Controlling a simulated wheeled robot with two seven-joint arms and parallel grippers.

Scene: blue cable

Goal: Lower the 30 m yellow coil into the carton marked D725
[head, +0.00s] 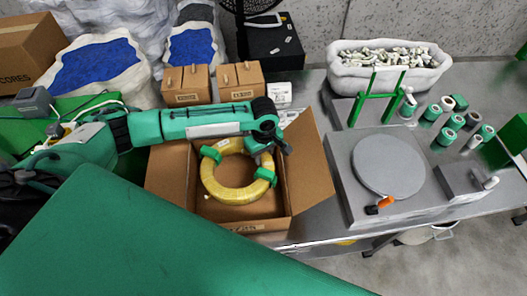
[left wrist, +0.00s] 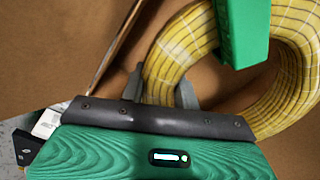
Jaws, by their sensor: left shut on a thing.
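The yellow coil (head: 232,191) is a ring with two green clips, seen over the inside of an open brown carton (head: 311,177). The carton's flaps are folded out, and its front label is small and only partly legible. My left gripper (head: 266,157) reaches in from the left above the carton. In the left wrist view its fingers (left wrist: 160,88) are shut around one side of the coil (left wrist: 182,50), near a green clip (left wrist: 240,30). The coil looks about flat. Whether it touches the carton floor I cannot tell. My right gripper is not in view.
Two small closed cartons (head: 186,86) stand behind the open one. To the right are a grey turntable (head: 388,165), a green stand (head: 378,98), several small green spools (head: 446,137) and a white tub of parts (head: 388,70). Sacks with blue contents (head: 92,73) stand at the back left.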

